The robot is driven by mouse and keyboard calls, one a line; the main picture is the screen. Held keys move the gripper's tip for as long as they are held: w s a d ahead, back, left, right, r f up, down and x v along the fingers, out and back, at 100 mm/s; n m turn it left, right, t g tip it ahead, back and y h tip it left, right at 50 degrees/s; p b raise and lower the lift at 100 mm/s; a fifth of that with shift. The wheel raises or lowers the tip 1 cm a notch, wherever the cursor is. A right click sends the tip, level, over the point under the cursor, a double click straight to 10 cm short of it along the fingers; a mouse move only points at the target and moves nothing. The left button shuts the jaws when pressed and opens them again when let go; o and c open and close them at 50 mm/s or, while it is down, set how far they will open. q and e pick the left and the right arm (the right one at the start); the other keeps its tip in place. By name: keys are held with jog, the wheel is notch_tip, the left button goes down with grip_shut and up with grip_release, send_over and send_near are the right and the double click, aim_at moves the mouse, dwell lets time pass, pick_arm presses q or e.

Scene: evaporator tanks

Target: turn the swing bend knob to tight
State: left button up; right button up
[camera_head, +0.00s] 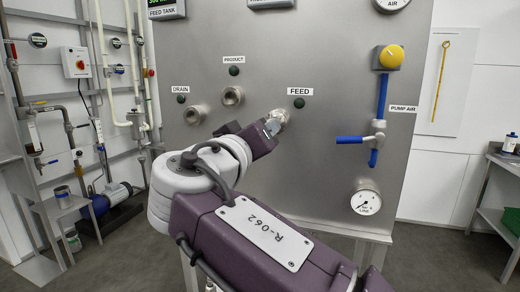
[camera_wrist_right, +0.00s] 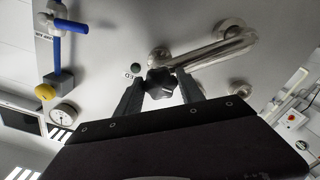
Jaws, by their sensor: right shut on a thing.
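The swing bend knob (camera_wrist_right: 160,83) is a dark lobed knob in the right wrist view. My right gripper (camera_wrist_right: 161,78) has one finger on each side of it and is shut on it. A pale metal swing bend (camera_wrist_right: 212,50) runs from behind the knob to the right in that view. In the head view my right gripper (camera_head: 271,127) is at the feed port (camera_head: 280,117), below the FEED label (camera_head: 299,91). The knob is hidden there by my gripper and arm. The knob's tightness cannot be told. My left gripper is not in view.
The steel panel also carries a drain port (camera_head: 195,115) and a product port (camera_head: 232,96). On the right are a blue valve handle (camera_head: 350,140), a yellow knob (camera_head: 390,56) and a line gauge (camera_head: 366,201). A bench (camera_head: 500,165) stands at the far right.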

jog(key=m+b, duration=0.2)
jog(key=m, duration=0.2)
jog(key=shift+f+m, duration=0.15)
jog(key=shift+m, duration=0.15)
jog(key=shift+m+b, duration=0.95)
jog(key=shift+m, duration=1.25)
jog(key=shift+r, duration=0.2)
jog(key=o, duration=1.3)
jog(key=shift+o, duration=0.2)
jog(key=shift+s+a, duration=0.1)
jog(key=v, duration=0.9)
